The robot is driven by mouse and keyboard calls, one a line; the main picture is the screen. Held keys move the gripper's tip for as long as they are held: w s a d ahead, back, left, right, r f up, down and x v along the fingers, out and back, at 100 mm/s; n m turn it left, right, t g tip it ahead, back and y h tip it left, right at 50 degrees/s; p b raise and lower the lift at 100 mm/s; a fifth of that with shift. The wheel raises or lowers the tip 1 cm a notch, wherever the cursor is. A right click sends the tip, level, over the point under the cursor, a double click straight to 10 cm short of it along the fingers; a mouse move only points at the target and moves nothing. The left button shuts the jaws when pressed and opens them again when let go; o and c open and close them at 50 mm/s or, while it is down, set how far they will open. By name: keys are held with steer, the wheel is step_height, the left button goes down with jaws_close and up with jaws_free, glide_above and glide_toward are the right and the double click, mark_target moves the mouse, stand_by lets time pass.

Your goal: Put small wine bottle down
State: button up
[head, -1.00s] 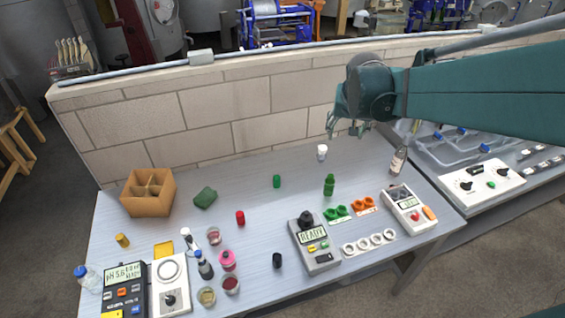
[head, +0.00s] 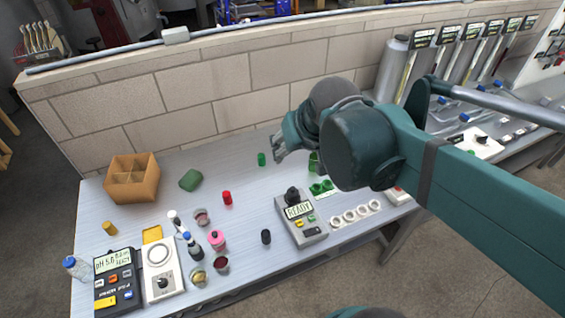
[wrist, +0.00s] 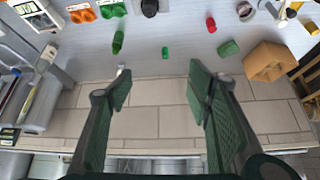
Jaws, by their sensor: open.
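A small green bottle (head: 314,162) stands upright on the grey table, partly hidden behind my arm in the head view. I cannot tell which of the two is the small wine bottle. My gripper (head: 284,150) is open above the back of the table. In the wrist view, nothing is between its spread fingers (wrist: 160,82).
A cardboard divider box (head: 133,178) and a green sponge-like block (head: 190,180) stand at the back left. Bottles and jars crowd the front left, by a pH meter (head: 117,280). A READY device (head: 302,220) stands mid-right. A block wall (head: 190,105) runs behind.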

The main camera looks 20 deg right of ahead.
steer(key=s+a+f+n, duration=0.1)
steer(key=s+a+f, duration=0.1)
steer(key=s+a, duration=0.2)
steer(key=shift+s+a+n+y, duration=0.3)
steer(key=shift+s+y, duration=0.1)
steer(key=shift+s, duration=0.25)
